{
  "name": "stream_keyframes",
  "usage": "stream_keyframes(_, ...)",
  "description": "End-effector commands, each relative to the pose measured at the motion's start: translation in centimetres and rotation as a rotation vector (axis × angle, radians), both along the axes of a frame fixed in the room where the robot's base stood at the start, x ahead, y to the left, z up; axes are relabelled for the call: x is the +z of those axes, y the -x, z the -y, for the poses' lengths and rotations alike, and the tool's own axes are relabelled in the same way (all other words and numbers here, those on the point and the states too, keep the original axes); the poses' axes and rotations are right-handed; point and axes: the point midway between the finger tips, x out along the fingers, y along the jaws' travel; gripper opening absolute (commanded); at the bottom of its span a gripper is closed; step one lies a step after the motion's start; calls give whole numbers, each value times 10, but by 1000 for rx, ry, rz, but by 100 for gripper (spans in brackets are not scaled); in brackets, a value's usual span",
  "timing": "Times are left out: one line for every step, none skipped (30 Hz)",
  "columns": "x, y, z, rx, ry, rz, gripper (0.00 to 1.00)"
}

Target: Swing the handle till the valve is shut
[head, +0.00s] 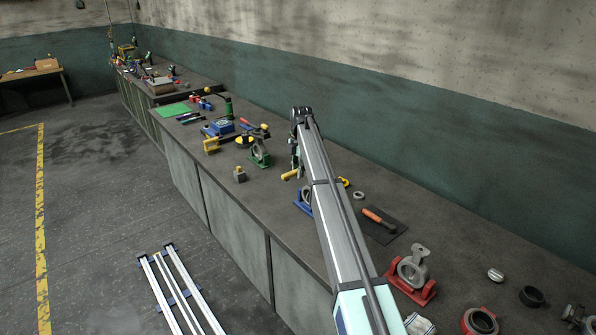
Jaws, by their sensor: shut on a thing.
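A blue valve casting (302,207) stands on the long dark bench, partly hidden behind my arm. A yellow handle (290,174) sticks out to the left just above it, at the fingers of my gripper (295,168). My gripper hangs down from the far end of my arm, small and dark in this view. It is shut on the yellow handle as far as I can see. The fingertips and the handle's joint to the valve are mostly hidden, so I cannot tell the handle's exact angle to the valve body.
A green casting (260,155) stands to the left, with a small block (240,174) in front. To the right are a ring (358,195), an orange-handled tool (378,217) on a dark mat (392,231) and a red casting (418,290). The bench's back strip is clear.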

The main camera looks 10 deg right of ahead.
Motion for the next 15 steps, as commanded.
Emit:
stream_keyframes(-1,0,0,0,0,0,0)
stream_keyframes(-2,0,0,0,0,0,0)
stream_keyframes(-4,0,0,0,0,0,0)
stream_keyframes(-5,0,0,0,0,0,0)
stream_keyframes(-6,0,0,0,0,0,0)
stream_keyframes(-7,0,0,0,0,0,0)
stream_keyframes(-8,0,0,0,0,0,0)
stream_keyframes(-9,0,0,0,0,0,0)
stream_keyframes(-10,0,0,0,0,0,0)
stream_keyframes(-11,0,0,0,0,0,0)
stream_keyframes(-12,0,0,0,0,0,0)
stream_keyframes(-13,0,0,0,0,0,0)
stream_keyframes(-14,0,0,0,0,0,0)
stream_keyframes(-15,0,0,0,0,0,0)
stream_keyframes(-16,0,0,0,0,0,0)
